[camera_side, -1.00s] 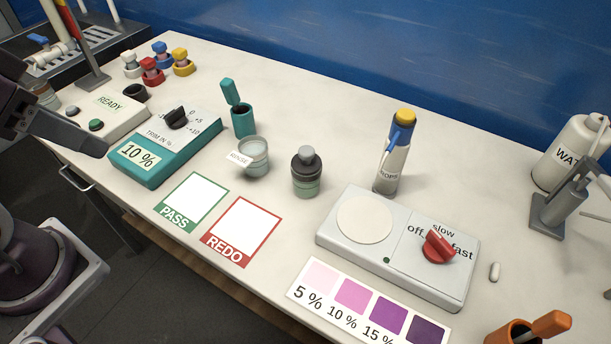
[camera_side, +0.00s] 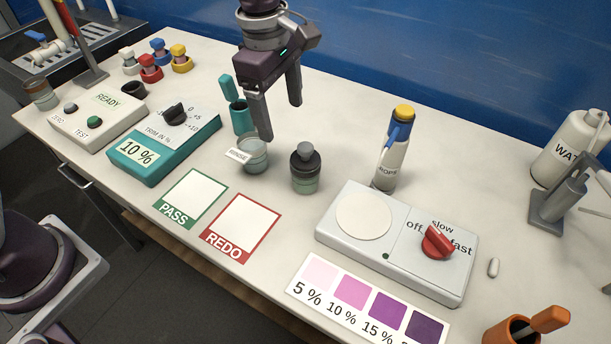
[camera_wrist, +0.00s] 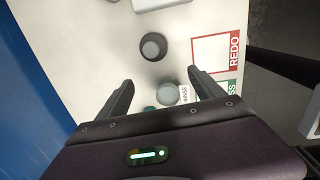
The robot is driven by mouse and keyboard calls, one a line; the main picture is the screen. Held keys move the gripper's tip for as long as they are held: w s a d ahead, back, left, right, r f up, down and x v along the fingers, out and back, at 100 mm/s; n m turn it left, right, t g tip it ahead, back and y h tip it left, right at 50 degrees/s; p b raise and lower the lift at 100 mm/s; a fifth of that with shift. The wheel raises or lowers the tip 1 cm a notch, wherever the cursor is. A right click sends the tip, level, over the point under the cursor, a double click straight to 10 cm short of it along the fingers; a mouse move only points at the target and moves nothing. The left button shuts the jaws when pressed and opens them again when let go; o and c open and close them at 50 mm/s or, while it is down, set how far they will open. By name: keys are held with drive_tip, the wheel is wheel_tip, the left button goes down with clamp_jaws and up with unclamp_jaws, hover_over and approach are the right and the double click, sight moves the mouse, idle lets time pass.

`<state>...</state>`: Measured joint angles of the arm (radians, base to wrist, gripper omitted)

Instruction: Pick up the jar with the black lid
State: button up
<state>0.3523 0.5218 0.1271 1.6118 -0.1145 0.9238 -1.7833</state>
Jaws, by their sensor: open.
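The jar with the black lid (camera_side: 305,172) stands upright on the white bench, with a grey knob on top and a greenish lower part. In the wrist view the jar (camera_wrist: 153,46) shows from above as a dark round lid, beyond my fingertips. My gripper (camera_side: 281,120) is open and empty, fingers pointing down. It is above and to the left of the jar in the side view, near the grey RINSE jar (camera_side: 252,155). In the wrist view the RINSE jar (camera_wrist: 168,93) lies between my two fingers (camera_wrist: 160,77).
A teal open container (camera_side: 240,117) stands close behind the RINSE jar. A dropper bottle (camera_side: 392,150) and the stirrer plate (camera_side: 398,245) are right of the jar. The PASS (camera_side: 190,198) and REDO (camera_side: 240,228) cards lie flat in front. Bare bench surrounds the jar.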

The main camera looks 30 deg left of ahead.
sight(308, 143)
drive_tip(key=w+d+f+n, duration=0.1)
drive_tip(key=f, duration=0.2)
drive_tip(key=d+f+n, duration=0.1)
drive_tip(key=f, duration=0.2)
drive_tip(key=w+d+f+n, duration=0.1)
drive_tip(key=d+f+n, duration=0.1)
drive_tip(key=shift+w+f+g+y, duration=0.3)
drive_tip(key=shift+w+f+g, duration=0.05)
drive_tip(key=shift+f+g, duration=0.05)
drive_tip(key=f, duration=0.4)
drive_tip(key=s+f, duration=0.1)
drive_tip(key=f, duration=0.2)
drive_tip(key=c, duration=1.6)
